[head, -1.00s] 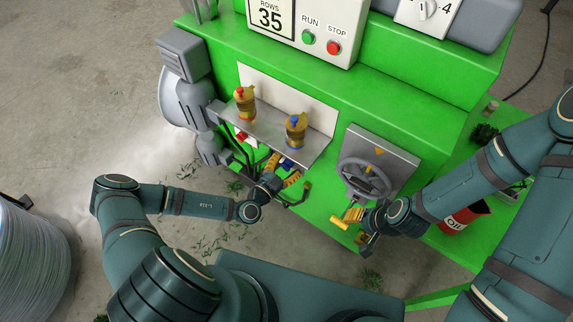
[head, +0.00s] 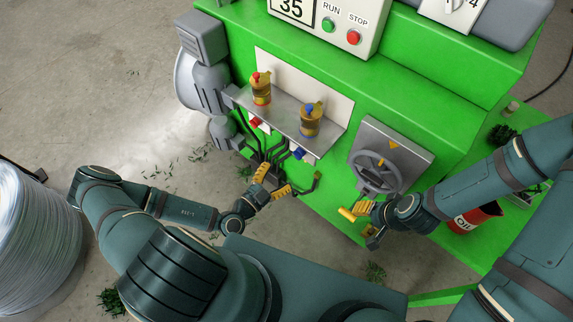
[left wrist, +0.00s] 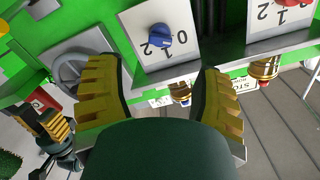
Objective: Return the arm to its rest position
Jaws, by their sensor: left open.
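My left gripper (head: 273,182) is open and empty, in front of the green machine's lower panel. In the left wrist view its two yellow-padded fingers (left wrist: 164,100) stand wide apart. A blue knob (left wrist: 160,36) on a white 0-1-2 dial plate lies beyond them, clear of both. The blue knob also shows in the head view (head: 298,153), up and right of this gripper.
A red knob (head: 255,121) sits left of the blue one. Two gold canisters stand on the shelf (head: 285,118). Black bent rods (head: 262,152) rise close to my left gripper. A wire spool (head: 35,240) stands at far left. A red oil can (head: 472,218) is near my right arm.

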